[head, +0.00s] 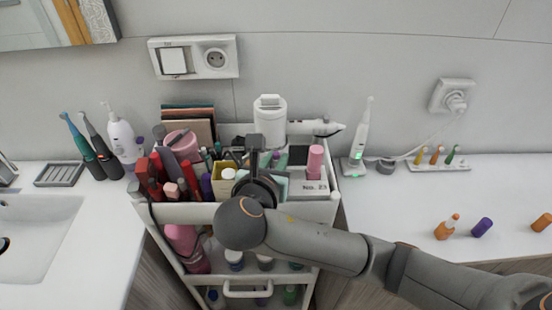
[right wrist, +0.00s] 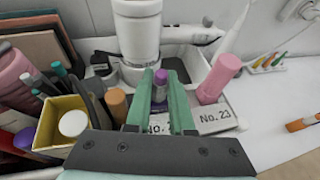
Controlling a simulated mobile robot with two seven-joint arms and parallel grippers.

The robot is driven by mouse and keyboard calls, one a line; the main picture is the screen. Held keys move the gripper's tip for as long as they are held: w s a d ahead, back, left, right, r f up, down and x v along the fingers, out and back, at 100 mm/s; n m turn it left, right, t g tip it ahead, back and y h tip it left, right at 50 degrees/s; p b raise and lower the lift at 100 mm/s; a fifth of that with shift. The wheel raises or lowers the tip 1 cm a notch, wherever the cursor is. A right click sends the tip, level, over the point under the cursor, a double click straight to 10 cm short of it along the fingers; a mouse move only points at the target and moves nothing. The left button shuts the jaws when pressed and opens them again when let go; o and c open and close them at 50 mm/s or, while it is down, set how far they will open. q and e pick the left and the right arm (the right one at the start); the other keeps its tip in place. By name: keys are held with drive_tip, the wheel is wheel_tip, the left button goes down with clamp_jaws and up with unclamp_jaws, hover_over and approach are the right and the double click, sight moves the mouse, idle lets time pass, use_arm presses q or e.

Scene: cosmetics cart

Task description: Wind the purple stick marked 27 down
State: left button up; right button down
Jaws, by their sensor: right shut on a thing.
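A purple-topped stick (right wrist: 160,85) stands upright between the green fingers of my right gripper (right wrist: 162,100), which is shut on it. Below it in the right wrist view is a label partly hidden by the fingers, reading "No. 2" and something covered. A number on the stick itself cannot be read. In the head view the right gripper (head: 268,162) reaches down over the top tray of the cart, and my arm hides much of that spot. My left gripper is not in view.
A pink stick (right wrist: 220,78) stands close on the right, by the label "No. 23" (right wrist: 213,117). A white cylindrical device (right wrist: 137,40) stands behind. A yellow box (right wrist: 62,125) and an orange-brown capped item (right wrist: 117,104) are on the left. The right counter (head: 400,205) has free room.

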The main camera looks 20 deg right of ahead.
drive_tip(key=shift+m+g+h, duration=0.4)
drive_tip(key=shift+m+h, duration=0.2)
idle(0.7)
drive_tip(key=c, duration=0.8)
unclamp_jaws()
drive_tip(key=shift+o, duration=0.2)
